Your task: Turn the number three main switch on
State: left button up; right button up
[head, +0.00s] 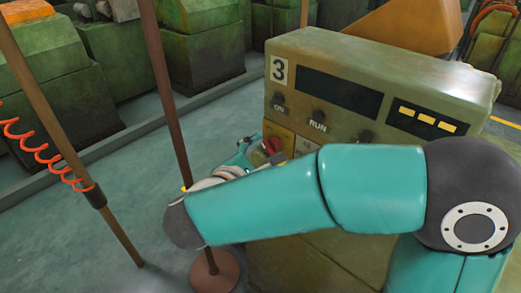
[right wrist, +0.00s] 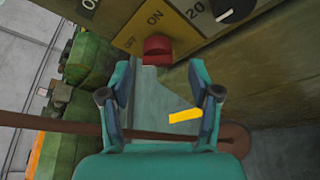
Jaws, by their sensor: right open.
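The number three console (head: 410,80) is a worn green box with a white plate bearing a black 3 (head: 279,69). The red main switch (head: 271,146) is low on its left front and partly hidden by my gripper in the head view. My right gripper (head: 258,151) is open. In the right wrist view its fingertips (right wrist: 158,68) are on either side of and just short of the switch, with no clear contact. My left gripper is out of view.
A brown post (head: 168,90) on a round base (head: 213,272) stands left of my right gripper. Another post with a red coiled cord (head: 45,158) is further left. Green machines (head: 200,50) line the back.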

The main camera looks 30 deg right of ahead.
aim_at(268, 150)
jog(key=shift+x, duration=1.85)
